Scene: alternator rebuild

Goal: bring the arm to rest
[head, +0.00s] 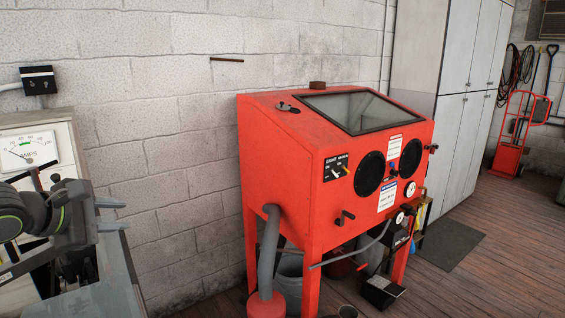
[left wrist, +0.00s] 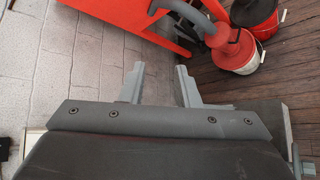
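My left gripper (head: 120,216) is at the left edge of the head view, pointing right, in front of the white block wall. In the left wrist view its two grey fingers (left wrist: 160,72) stand apart with nothing between them, so it is open and empty. My left arm is folded up near a bench and a panel with an amps meter (head: 29,149). The gripper is apart from the red blasting cabinet (head: 285,165), which stands to its right. My right gripper is in neither view.
A grey hose (head: 268,250) runs down from the cabinet to a red-topped canister (head: 266,305). Tall grey lockers (head: 455,110), a dark mat (head: 448,246) and a red hand truck (head: 508,158) are at the right. The wooden floor there is mostly clear.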

